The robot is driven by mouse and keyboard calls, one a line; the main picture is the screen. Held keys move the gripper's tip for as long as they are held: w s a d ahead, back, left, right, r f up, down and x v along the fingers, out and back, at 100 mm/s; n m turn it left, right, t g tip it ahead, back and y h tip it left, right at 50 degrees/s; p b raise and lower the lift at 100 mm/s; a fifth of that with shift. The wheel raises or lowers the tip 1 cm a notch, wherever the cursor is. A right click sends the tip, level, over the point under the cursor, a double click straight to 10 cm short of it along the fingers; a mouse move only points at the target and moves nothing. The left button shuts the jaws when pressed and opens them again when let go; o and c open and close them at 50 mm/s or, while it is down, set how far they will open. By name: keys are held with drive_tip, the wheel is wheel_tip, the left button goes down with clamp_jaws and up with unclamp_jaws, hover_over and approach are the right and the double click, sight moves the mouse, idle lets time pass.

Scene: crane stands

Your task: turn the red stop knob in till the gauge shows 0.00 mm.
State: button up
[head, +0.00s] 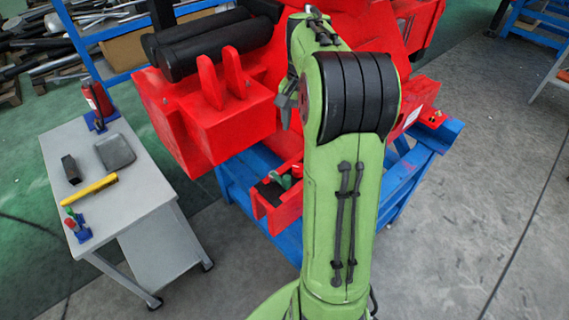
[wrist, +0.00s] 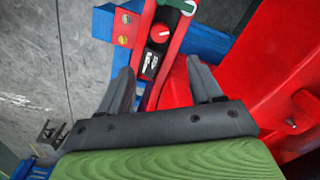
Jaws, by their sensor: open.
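The red stop knob (wrist: 160,33) shows in the wrist view, round, on a dark panel between two red side walls. A small black-and-white gauge or label (wrist: 149,62) sits just below it; its reading is too small to make out. My gripper (wrist: 160,66) is open and empty, its two grey fingers spread apart below the knob in the picture and not touching it. In the head view my gripper (head: 287,101) hangs in front of the red machine, partly hidden by my arm.
A green knob with a white pointer (wrist: 180,5) is beside the red knob. Red machine walls (wrist: 285,75) rise close on the right. The blue stand (head: 235,180) carries the red machine.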

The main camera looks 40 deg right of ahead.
sight(298, 167)
wheel_tip(298, 167, down, 15)
drive_tip(key=shift+f+b, duration=0.15)
drive_tip(key=shift+b, duration=0.85)
drive_tip(key=shift+c, duration=0.5)
drive_tip(key=c, duration=1)
